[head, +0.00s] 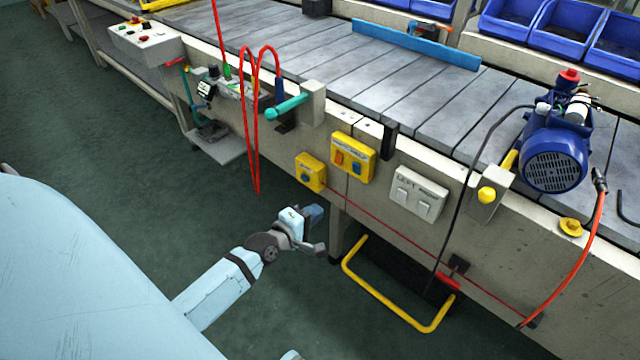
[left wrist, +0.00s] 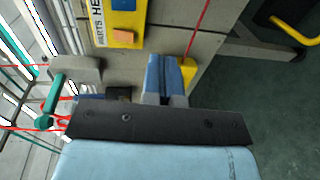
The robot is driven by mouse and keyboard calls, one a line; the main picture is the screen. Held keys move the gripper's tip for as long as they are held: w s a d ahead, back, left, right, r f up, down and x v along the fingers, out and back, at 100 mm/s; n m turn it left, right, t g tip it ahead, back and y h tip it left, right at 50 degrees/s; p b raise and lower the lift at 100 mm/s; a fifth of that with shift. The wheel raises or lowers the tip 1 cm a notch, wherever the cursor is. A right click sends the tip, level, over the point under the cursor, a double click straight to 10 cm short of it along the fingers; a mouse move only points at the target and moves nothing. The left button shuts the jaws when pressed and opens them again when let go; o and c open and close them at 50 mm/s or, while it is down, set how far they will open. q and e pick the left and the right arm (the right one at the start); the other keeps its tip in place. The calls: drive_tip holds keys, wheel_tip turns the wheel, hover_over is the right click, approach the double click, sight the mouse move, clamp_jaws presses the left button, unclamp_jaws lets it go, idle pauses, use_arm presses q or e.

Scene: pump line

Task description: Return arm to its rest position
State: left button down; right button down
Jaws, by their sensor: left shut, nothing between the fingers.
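My left gripper (head: 314,213) is out over the dark green floor, in front of the conveyor's side panel and below the yellow switch boxes. My pale blue left arm (head: 215,292) reaches up to it from the lower left. In the left wrist view the two blue fingers of the gripper (left wrist: 166,75) lie together, shut, with nothing between them. The fingers look apart from the panel. My right gripper is in neither view.
The conveyor side panel carries a yellow box (head: 311,172), a yellow two-button box (head: 352,158) and a white switch plate (head: 418,193). Red hoses (head: 255,130) hang at left. A yellow foot guard (head: 395,308) stands on the floor at right. A blue pump (head: 555,150) sits above.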

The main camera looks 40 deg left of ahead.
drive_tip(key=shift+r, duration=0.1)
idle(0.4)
